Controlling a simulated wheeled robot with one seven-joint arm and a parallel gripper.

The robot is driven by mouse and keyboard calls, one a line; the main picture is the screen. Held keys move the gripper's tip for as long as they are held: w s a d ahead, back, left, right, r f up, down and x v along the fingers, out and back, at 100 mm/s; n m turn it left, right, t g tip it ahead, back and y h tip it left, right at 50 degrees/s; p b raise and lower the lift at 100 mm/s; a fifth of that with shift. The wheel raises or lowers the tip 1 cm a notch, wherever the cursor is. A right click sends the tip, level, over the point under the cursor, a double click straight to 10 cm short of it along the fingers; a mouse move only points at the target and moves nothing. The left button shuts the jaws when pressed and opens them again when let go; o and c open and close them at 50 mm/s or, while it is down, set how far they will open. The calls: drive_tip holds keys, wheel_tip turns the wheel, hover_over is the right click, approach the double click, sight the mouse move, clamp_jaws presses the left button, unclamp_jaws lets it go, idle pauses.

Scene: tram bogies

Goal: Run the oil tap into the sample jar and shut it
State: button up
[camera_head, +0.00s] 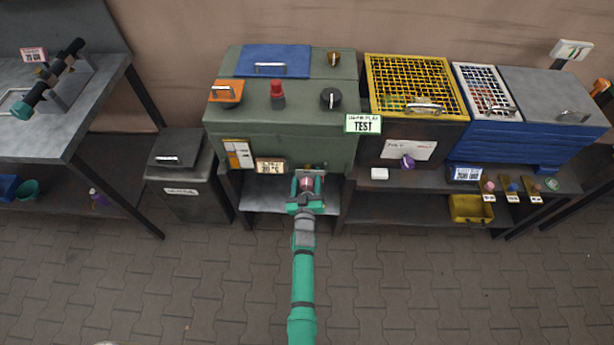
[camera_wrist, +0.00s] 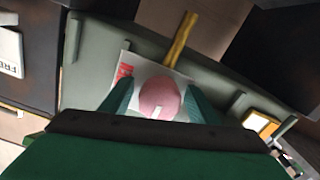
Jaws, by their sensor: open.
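My gripper (camera_head: 307,186) is at the lower front of the green cabinet (camera_head: 285,140), above the low shelf (camera_head: 262,192). In the wrist view, a round pink thing (camera_wrist: 160,98) with a small white mark sits between the open fingers; I cannot tell whether they touch it, or whether it is the tap's handle or a jar lid. A brass-coloured bar (camera_wrist: 180,40) runs away behind it, over a white label with red print (camera_wrist: 125,72). The sample jar cannot be made out for certain.
A dark bin (camera_head: 180,165) stands left of the cabinet. To the right are a yellow mesh crate (camera_head: 369,85), a blue crate (camera_head: 520,140) and a yellow tray (camera_head: 470,208) on the lower shelf. The paved floor in front is clear apart from my arm.

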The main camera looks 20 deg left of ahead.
sight(306, 188)
drive_tip(key=c, duration=1)
drive_tip(key=shift+m, duration=2.1)
drive_tip(key=shift+c, duration=0.2)
drive_tip(key=o, duration=1)
drive_tip(key=shift+o, duration=0.2)
drive_tip(key=shift+s+d, duration=0.25)
drive_tip(key=shift+s, duration=0.15)
drive_tip(key=v, duration=1)
drive_tip(key=shift+a, duration=0.15)
